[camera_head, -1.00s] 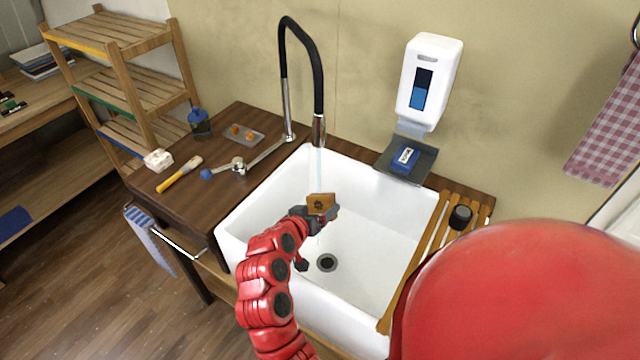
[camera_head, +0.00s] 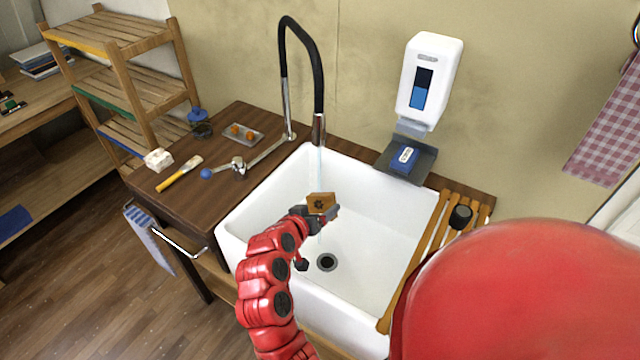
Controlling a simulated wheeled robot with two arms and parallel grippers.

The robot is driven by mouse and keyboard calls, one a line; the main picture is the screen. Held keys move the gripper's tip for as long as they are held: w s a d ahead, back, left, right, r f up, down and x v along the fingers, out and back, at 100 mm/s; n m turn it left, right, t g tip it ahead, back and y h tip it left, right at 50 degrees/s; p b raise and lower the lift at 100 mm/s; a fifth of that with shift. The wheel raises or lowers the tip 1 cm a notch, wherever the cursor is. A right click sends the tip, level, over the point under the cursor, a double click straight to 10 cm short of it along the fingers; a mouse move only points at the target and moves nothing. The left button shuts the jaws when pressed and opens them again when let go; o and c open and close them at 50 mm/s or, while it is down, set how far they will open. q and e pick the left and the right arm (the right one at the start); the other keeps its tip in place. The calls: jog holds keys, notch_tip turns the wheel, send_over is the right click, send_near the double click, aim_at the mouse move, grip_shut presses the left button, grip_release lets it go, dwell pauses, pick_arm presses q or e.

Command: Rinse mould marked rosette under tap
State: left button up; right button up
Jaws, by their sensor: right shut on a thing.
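The mould (camera_head: 321,203) is a small orange-brown block with a dark rosette mark on its face. My right gripper (camera_head: 318,216) is shut on it and holds it above the basin of the white sink (camera_head: 375,240). The tap (camera_head: 319,130) has a black arched hose and a metal spout directly above the mould. A faint bluish stream (camera_head: 319,165) runs down from the spout toward the mould. The exact contact of fingers and mould is too small to see. My left gripper is not in view.
A wooden counter (camera_head: 225,190) left of the sink holds a small tray (camera_head: 243,134), a yellow-handled brush (camera_head: 180,174), a white block (camera_head: 158,160) and a blue-topped jar (camera_head: 199,120). A soap dispenser (camera_head: 430,80) hangs on the wall. A slatted rack (camera_head: 415,265) lines the sink's right side.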

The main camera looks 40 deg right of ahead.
jog(key=s+a+r+p, duration=0.1)
jog(key=r, duration=0.1)
jog(key=s+a+r+p, duration=0.1)
jog(key=s, duration=0.1)
jog(key=shift+s+a+r+p, duration=0.15)
jog(key=shift+s+r+p, duration=0.15)
jog(key=shift+r+p, duration=0.05)
jog(key=shift+s+a+r, duration=0.2)
jog(key=shift+s, duration=0.15)
